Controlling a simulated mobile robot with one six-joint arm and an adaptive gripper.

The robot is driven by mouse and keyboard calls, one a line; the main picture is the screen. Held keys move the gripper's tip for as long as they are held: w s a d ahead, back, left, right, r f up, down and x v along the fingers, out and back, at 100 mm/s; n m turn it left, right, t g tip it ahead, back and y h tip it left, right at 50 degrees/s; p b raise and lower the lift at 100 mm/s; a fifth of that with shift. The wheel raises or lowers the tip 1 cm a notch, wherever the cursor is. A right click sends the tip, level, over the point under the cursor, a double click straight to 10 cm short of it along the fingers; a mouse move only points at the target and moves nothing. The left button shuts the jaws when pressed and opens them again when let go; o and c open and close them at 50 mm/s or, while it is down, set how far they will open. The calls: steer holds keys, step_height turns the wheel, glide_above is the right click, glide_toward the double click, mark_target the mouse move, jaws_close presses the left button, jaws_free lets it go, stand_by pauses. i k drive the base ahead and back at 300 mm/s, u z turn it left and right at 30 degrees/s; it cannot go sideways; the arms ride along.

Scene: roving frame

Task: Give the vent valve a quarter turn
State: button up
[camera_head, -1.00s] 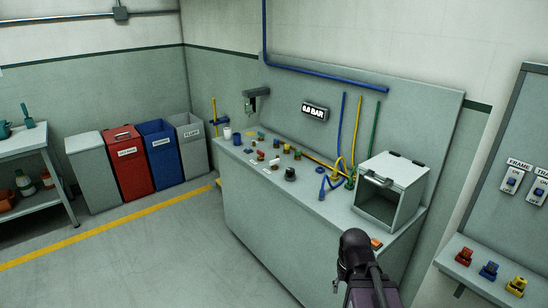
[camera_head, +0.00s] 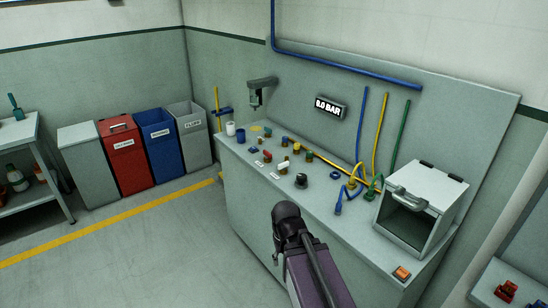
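The bench (camera_head: 262,218) holds a row of small coloured fittings and small white labels too small to read. I cannot tell which part is the vent valve. A display (camera_head: 331,107) on the back panel reads 0.0 BAR. My arm rises from the bottom of the picture in front of the bench. My gripper's fingers do not show; only the dark joint and purple link are seen.
A grey box with a handled lid (camera_head: 424,187) stands on the right of the bench, behind an orange button (camera_head: 401,273). Blue, yellow and green hoses loop beside it. Bins (camera_head: 123,155) stand at the left. The floor left of the bench is clear.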

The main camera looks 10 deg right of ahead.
mark_target(283, 166)
steer(key=z, duration=0.05)
steer(key=i, duration=1.05)
steer(key=z, duration=0.25)
